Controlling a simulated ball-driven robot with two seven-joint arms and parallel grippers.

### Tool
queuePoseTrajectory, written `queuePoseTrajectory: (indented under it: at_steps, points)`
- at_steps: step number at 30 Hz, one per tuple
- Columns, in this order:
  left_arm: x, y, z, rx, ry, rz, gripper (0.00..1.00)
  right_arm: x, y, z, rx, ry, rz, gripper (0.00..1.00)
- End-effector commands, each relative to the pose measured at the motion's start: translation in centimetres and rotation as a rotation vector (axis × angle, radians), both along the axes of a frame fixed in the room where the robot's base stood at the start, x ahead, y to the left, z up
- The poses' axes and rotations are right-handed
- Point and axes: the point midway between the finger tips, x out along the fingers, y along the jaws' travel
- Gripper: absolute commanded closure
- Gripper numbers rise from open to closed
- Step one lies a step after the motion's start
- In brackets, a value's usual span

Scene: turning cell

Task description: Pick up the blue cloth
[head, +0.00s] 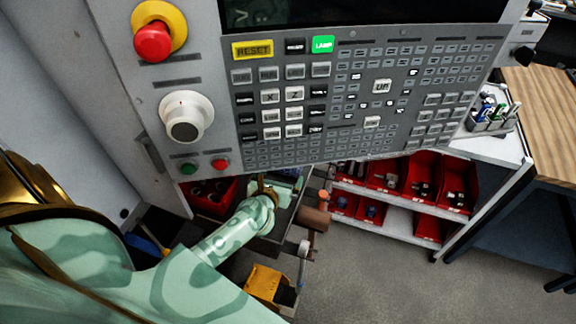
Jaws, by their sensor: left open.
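I cannot clearly make out a blue cloth. A small blue strip (147,243) shows low at the left beside my arm, but I cannot tell what it is. My left arm comes in from the left and reaches below the control panel. My left gripper (284,183) is at its far end, small and partly hidden under the panel's lower edge, and it is open. I see nothing held in it. My right gripper is not in view.
The large control panel (375,130) overhangs the reach area. Red bins (420,178) stand on a white shelf at the right. A yellow object (264,282) lies near my forearm. A wooden table (545,115) is at far right. Grey floor (400,285) is clear.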

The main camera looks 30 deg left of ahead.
Motion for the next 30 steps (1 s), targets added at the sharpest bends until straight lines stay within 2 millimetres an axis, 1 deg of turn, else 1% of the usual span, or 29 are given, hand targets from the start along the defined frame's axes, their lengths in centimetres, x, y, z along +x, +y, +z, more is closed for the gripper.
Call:
queuePoseTrajectory:
  at_steps: [6,9,12,17,18,20,21,22,30]
  points:
    - [3.1,0.5,-1.6,0.001,-0.001,0.000,0.00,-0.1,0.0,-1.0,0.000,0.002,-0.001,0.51]
    - [4.1,0.9,-2.1,0.001,0.000,0.000,0.00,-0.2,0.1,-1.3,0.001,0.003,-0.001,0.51]
    - [4.5,1.0,-2.2,0.000,-0.001,-0.001,0.00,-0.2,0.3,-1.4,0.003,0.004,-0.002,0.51]
    - [4.5,1.0,-2.1,0.000,0.000,-0.001,0.00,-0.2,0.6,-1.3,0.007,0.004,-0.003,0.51]
    - [4.5,1.0,-2.1,0.000,0.000,-0.001,0.06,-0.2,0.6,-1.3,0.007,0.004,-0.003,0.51]
    - [4.5,1.0,-2.1,0.000,0.000,-0.001,0.22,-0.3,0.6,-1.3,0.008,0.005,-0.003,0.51]
    - [4.5,1.0,-2.1,0.000,0.000,-0.001,0.33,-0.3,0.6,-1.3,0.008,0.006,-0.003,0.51]
    - [4.5,1.0,-2.1,0.000,0.000,-0.001,0.36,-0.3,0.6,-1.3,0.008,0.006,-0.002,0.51]
    - [4.5,1.0,-2.1,0.001,0.000,-0.001,0.37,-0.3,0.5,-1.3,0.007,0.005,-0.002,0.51]
